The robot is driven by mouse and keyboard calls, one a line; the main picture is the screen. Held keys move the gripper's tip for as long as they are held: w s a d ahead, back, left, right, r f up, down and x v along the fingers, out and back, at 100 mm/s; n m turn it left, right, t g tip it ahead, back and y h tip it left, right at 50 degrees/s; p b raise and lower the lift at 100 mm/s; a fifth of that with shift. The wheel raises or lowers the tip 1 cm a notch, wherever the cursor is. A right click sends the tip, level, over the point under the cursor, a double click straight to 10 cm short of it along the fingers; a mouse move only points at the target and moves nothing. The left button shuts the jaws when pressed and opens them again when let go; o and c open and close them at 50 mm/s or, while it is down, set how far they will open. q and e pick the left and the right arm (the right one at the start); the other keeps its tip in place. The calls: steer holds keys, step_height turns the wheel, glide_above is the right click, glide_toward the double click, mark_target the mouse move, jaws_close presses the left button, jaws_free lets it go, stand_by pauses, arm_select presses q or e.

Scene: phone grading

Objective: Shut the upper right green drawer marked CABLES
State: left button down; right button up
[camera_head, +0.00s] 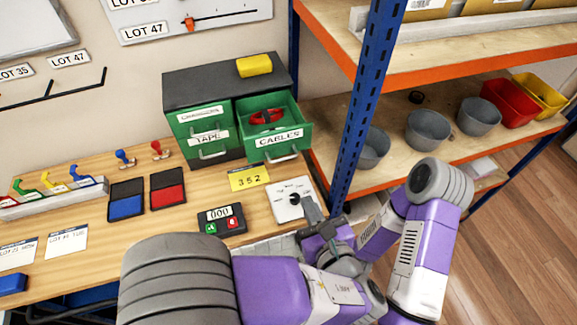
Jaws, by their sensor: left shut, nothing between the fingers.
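The green CABLES drawer (279,139) is at the upper right of the dark cabinet (215,84) and stands pulled out. A red coiled item lies inside it. Its handle (283,157) is on the front below the white label. My left gripper (309,206) is shut and empty. In the picture it is below and to the right of the drawer front, over the white dial card, and apart from the handle. My right gripper does not show.
A yellow block (254,66) lies on the cabinet. A yellow 352 card (249,177), a white dial card (291,199) and a small keypad device (221,219) lie in front. A blue rack post (365,105) stands close to the right of the drawer.

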arm_select(q)
steer(key=x, duration=1.3)
steer(key=shift+w+a+f+b, duration=0.15)
steer(key=shift+w+f+b, duration=0.1)
steer(key=shift+b, duration=0.1)
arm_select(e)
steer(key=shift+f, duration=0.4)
